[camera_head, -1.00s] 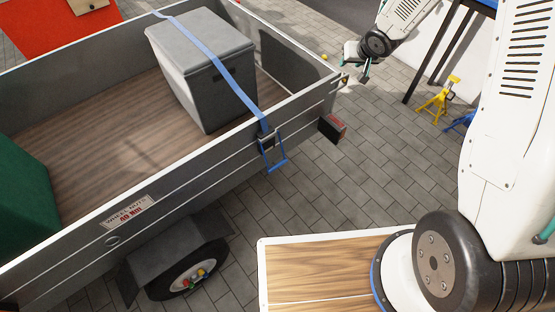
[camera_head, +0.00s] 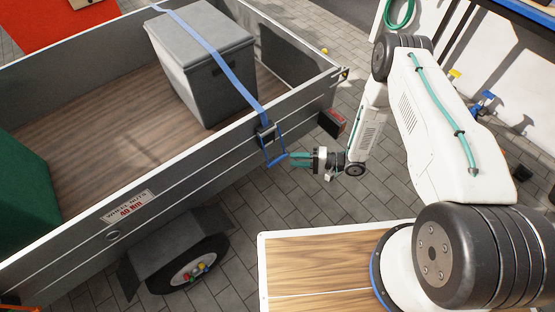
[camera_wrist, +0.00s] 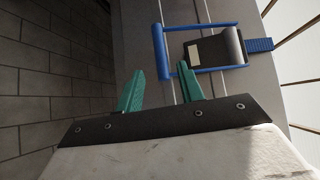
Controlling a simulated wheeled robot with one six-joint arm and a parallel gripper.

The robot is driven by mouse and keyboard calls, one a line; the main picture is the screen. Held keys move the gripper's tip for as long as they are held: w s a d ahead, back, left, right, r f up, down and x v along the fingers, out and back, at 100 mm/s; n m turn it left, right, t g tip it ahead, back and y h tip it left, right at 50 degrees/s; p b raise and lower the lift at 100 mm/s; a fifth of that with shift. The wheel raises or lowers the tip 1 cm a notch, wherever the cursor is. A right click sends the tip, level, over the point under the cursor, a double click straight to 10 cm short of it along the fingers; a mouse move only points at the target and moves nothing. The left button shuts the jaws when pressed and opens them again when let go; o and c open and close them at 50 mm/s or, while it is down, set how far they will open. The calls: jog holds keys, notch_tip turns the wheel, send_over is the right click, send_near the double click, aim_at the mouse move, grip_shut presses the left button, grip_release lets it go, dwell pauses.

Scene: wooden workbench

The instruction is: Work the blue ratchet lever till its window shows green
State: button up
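The blue ratchet lever (camera_head: 275,158) is a U-shaped frame hanging from the dark ratchet body (camera_head: 265,134) on the outer side of the trailer wall. In the wrist view the lever (camera_wrist: 161,50) has its crossbar toward my fingers, and the body (camera_wrist: 228,47) lies to its right. A pale cream patch, perhaps the window (camera_wrist: 193,50), shows on the body; I see no green there. My gripper (camera_head: 292,159) is open and empty, its teal fingers pointing at the lever's lower end. In the wrist view my gripper (camera_wrist: 160,68) has its tips just short of or beside the crossbar; contact is unclear.
A blue strap (camera_head: 215,55) runs over a grey box (camera_head: 200,80) in the trailer (camera_head: 180,155). A dark box with a red top (camera_head: 332,122) is near the trailer's corner. Open paving (camera_head: 290,205) lies below my gripper. A wooden-topped surface (camera_head: 310,265) is in front.

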aim_at(277, 159)
jog(key=x, duration=0.7)
jog(key=shift+s+a, duration=0.15)
jog(key=shift+a, duration=0.3)
grip_shut()
